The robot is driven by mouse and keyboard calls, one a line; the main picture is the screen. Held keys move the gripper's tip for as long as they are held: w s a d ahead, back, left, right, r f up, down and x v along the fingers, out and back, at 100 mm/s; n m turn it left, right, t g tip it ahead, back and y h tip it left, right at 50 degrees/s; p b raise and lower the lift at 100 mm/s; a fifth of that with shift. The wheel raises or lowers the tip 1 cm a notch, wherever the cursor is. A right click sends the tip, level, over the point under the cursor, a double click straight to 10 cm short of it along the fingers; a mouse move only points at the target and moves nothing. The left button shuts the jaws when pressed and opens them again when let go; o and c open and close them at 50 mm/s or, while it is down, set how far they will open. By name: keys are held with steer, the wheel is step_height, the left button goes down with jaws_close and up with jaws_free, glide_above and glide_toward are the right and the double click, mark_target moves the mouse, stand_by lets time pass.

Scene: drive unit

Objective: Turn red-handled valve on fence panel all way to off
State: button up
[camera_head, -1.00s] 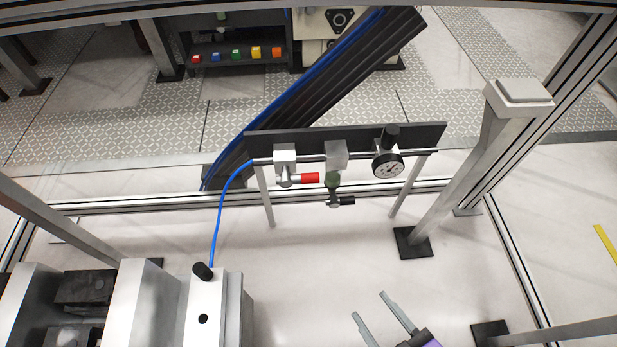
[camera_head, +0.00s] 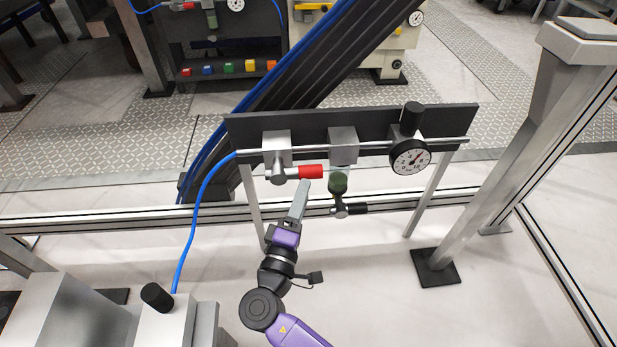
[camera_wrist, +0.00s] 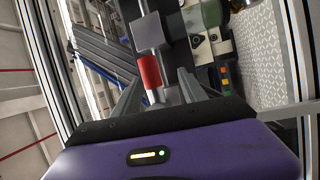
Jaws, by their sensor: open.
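The valve (camera_head: 277,150) is a grey block on a pipe along the dark fence panel (camera_head: 375,121). Its red handle (camera_head: 312,171) points right, roughly parallel to the pipe. My gripper (camera_head: 304,184) is just below the handle in the head view, fingers pointing up towards it. In the wrist view my gripper (camera_wrist: 161,76) is open. The red handle (camera_wrist: 150,71) appears between the two fingers, nearer the left one. Whether either finger touches it cannot be told. In the head view one finger largely hides the other.
To the right on the pipe are a green-bodied fitting (camera_head: 338,183) with a black handle (camera_head: 350,209) and a round gauge (camera_head: 410,157). A blue hose (camera_head: 193,222) runs down at left. A metal post (camera_head: 480,165) stands at right. The floor below the panel is mostly clear.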

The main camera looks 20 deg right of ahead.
steer(key=w+d+r+b, duration=0.1)
steer(key=w+d+r, duration=0.2)
steer(key=w, duration=0.3)
steer(key=shift+w+d+r+h+b, duration=0.15)
steer(key=shift+w+d+h+b, duration=0.2)
steer(key=shift+d, duration=0.35)
steer(key=shift+s, duration=0.1)
jaws_close()
stand_by(0.9)
